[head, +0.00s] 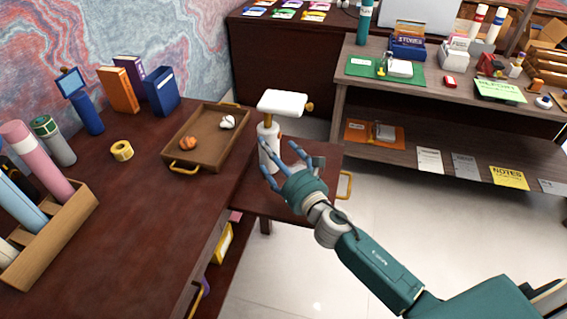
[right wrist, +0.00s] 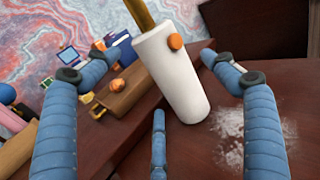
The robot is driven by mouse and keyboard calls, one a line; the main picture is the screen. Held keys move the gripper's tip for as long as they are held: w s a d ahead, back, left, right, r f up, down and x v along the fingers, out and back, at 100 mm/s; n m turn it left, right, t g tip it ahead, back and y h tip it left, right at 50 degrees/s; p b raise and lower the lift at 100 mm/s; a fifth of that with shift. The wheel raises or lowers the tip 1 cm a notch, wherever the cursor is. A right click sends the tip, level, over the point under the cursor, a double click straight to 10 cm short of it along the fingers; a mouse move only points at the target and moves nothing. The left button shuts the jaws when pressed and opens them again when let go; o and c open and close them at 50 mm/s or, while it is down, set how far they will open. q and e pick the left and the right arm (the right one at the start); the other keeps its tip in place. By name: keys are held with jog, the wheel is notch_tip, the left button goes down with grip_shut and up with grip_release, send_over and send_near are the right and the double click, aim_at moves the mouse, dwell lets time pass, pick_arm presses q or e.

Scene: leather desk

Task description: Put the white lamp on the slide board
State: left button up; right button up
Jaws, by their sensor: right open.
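The white lamp (head: 268,143) has a white cylindrical base, a gold stem and a flat white head. It stands upright in the head view, its foot appearing to rest on the slide board (head: 270,205), the dark pull-out board at the desk's right side. In the right wrist view the lamp's white body (right wrist: 175,80) with an orange knob is between my fingers. My right gripper (head: 277,164) is open around or just beside the lamp, fingers spread and apart from it. The fingers also show in the right wrist view (right wrist: 160,110). My left gripper is out of view.
A wooden tray (head: 180,155) with two small balls is left of the lamp on the desk (head: 110,220). A shelf (head: 430,120) full of items stands at the right. Floor is open at the right front.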

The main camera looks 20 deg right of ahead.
jog(key=s+d, duration=0.1)
jog(key=s, duration=0.5)
jog(key=shift+d, duration=0.15)
